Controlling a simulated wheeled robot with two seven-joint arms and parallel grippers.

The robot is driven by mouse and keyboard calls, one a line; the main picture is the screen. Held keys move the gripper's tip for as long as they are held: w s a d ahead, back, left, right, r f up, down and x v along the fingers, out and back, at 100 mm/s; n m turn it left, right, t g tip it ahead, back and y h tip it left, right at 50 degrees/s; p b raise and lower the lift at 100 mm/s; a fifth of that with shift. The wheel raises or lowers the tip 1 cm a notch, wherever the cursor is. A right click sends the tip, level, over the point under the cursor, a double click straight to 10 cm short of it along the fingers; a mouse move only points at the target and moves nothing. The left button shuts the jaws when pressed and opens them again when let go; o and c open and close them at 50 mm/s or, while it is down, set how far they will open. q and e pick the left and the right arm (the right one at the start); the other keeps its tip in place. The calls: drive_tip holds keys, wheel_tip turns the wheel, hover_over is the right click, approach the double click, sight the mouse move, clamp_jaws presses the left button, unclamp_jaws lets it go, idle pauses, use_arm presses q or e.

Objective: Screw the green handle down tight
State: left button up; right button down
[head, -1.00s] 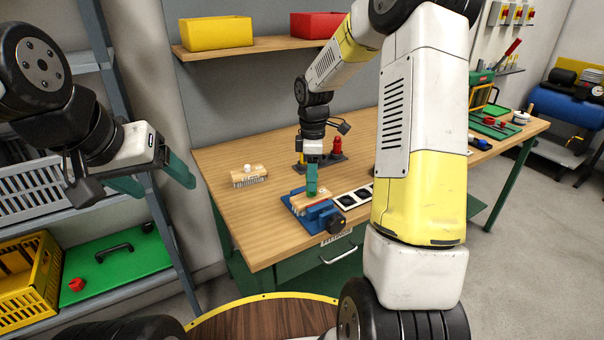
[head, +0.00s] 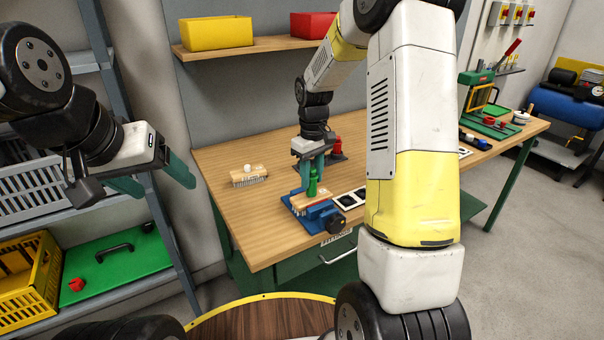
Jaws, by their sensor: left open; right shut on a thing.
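The green handle (head: 313,183) stands upright on a wooden brush block (head: 306,201), which sits in a blue fixture (head: 321,214) with a black knob, near the workbench's front edge. My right gripper (head: 313,186) points down from above and is shut on the green handle, one green finger on each side. The handle's lower end, where it meets the block, is too small to make out. My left gripper (head: 167,188) is open and empty at the left, in front of the shelving and away from the bench.
Another brush block (head: 249,176) with a white knob lies on the workbench (head: 222,153) to the left. A red item (head: 337,149) stands behind my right gripper. Black-and-white pieces (head: 352,199) lie right of the fixture. My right arm hides part of the bench.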

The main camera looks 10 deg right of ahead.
drive_tip(key=m, duration=0.3)
drive_tip(key=shift+m, duration=0.3)
drive_tip(key=m, duration=0.4)
drive_tip(key=shift+s+f, duration=0.1)
drive_tip(key=shift+f, duration=0.05)
drive_tip(key=c, duration=1.2)
unclamp_jaws()
drive_tip(key=shift+o, duration=0.2)
